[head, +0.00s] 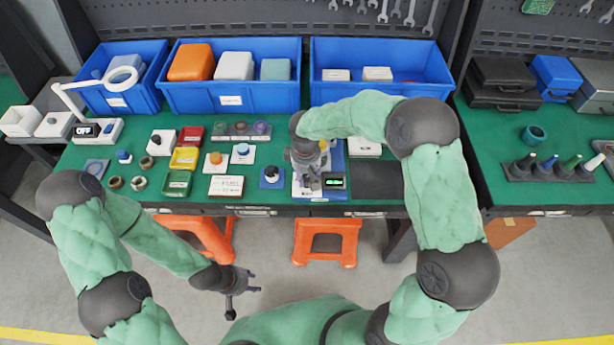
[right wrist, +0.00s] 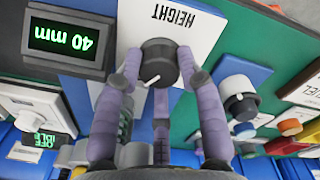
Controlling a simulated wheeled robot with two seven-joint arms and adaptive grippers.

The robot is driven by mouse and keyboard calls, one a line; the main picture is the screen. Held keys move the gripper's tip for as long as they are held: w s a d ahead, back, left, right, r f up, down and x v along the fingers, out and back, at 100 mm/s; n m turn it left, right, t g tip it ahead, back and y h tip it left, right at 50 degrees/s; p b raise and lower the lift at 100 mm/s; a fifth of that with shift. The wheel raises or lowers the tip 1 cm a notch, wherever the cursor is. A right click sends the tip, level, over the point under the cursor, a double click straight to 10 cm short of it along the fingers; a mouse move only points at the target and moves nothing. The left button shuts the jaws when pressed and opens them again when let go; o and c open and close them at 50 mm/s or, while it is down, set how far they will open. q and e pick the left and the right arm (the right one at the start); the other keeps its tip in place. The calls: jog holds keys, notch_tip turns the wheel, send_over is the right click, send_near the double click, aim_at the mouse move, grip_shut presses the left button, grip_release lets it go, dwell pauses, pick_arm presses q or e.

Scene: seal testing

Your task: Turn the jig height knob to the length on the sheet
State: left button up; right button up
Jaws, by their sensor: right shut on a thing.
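The jig height knob (right wrist: 160,62) is dark and round with a white pointer line, beside a white plate lettered HEIGHT (right wrist: 172,22). My right gripper (right wrist: 158,72) is shut on the knob, its purple fingers around it. A green display (right wrist: 72,40) beside it reads 40 mm, upside down in the right wrist view. In the head view the display (head: 334,181) is small, and my right gripper (head: 308,182) hides the knob. A white card with print (head: 226,186), possibly the sheet, lies left of the jig, too small to read. My left gripper (head: 256,282) is open and empty, below the table's front edge.
Blue bins (head: 230,98) line the back of the green table. Red, yellow and green boxes (head: 184,158), button blocks and rings stand left of the jig. A dark mat (head: 376,180) lies right of it. Orange stools (head: 327,240) stand below.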

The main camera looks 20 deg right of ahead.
jog(key=shift+s+f+m, duration=0.1)
jog(key=shift+m, duration=0.5)
jog(key=o, duration=1.2)
jog(key=shift+c, duration=0.2)
